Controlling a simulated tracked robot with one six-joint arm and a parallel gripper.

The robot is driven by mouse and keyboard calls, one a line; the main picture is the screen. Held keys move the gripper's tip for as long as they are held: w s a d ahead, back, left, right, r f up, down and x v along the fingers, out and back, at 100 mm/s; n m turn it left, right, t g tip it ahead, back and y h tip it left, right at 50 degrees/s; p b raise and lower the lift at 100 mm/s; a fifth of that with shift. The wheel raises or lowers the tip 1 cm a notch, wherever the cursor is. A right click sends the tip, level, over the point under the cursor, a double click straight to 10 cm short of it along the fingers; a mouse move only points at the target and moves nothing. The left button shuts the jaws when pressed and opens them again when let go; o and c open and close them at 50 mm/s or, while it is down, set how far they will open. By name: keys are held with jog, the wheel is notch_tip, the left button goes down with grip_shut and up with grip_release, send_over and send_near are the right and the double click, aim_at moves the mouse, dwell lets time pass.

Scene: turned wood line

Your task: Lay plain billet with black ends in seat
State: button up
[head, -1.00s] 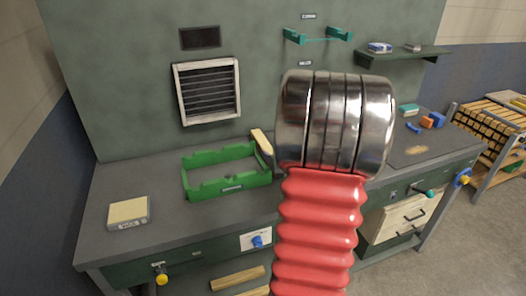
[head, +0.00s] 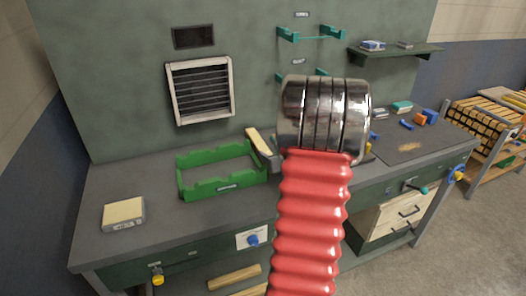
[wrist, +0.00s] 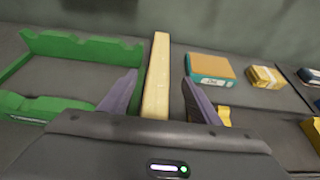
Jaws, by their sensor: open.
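A pale plain wooden billet (wrist: 157,75) lies between the two purple-grey fingers of my gripper (wrist: 157,100) in the wrist view. The fingers are open, with a gap on each side of it. Its near end is hidden by my gripper body, and I make out no black end. In the head view the billet (head: 259,141) is just right of the green notched frame (head: 224,187), its near part covered by my gripper. The frame (wrist: 88,42) is empty and stands left of my gripper in the wrist view. I cannot tell which part is the seat.
A teal-and-orange box (wrist: 211,68) and a small yellowish box (wrist: 265,76) lie to the right. A pale block (head: 124,213) sits at the bench's left. Teal brackets (head: 289,34) are on the back panel. The bench between the pale block and the frame is clear.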

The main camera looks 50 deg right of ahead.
aim_at(263, 148)
jog(key=shift+x, duration=2.1)
jog(key=shift+w, duration=0.1)
jog(key=shift+x, duration=2.5)
jog(key=shift+f, duration=0.1)
jog(key=shift+c, duration=0.4)
grip_shut()
